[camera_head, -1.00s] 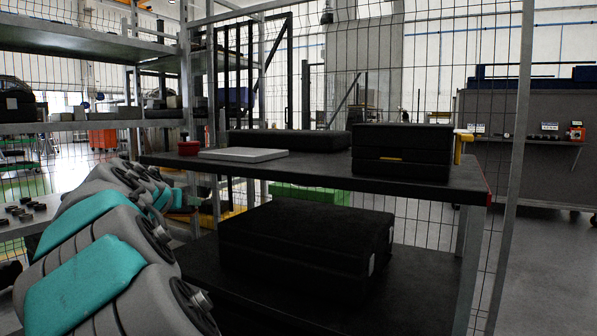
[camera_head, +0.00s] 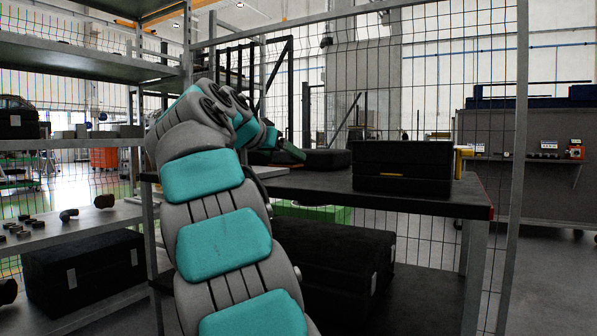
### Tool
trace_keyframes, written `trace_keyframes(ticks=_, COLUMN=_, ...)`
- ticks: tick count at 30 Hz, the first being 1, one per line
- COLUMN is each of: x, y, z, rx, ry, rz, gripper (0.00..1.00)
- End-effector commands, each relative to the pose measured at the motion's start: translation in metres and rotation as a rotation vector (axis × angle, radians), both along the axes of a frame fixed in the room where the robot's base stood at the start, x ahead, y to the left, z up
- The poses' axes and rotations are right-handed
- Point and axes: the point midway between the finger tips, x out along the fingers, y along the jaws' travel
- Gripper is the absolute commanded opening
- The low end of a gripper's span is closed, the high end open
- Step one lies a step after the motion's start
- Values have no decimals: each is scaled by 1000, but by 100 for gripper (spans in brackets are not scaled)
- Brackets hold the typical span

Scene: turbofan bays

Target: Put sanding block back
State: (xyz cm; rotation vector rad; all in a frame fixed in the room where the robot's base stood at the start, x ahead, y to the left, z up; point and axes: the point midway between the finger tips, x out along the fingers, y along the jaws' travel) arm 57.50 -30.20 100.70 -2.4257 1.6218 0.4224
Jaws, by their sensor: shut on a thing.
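My arm reaches up from the bottom of the view and over the left part of the cart's black top shelf (camera_head: 330,186). My gripper (camera_head: 276,141) is small and partly hidden at the far end of the arm, above the shelf. A small dark greenish piece (camera_head: 291,150) sticks out of it, down to the right. I take this for the sanding block, held in the shut jaws, but its shape is not clear. Whether it touches anything behind it I cannot tell.
A black case (camera_head: 400,165) stands on the right of the top shelf, with a flat black case (camera_head: 325,160) behind. A large black case (camera_head: 335,262) lies on the lower shelf. Several fittings (camera_head: 68,214) lie on the left rack. The shelf's front middle is clear.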

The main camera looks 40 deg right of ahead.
Motion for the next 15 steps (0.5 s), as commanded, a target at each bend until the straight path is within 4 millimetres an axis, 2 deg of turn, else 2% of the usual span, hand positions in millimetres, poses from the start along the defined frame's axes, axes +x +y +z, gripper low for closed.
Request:
trace_keyframes(ticks=9, x=35, y=-50, z=-5, rx=1, ry=2, rz=0, gripper=15)
trace_keyframes(ticks=15, x=51, y=-74, z=-7, rx=0, ry=2, rz=1, gripper=15)
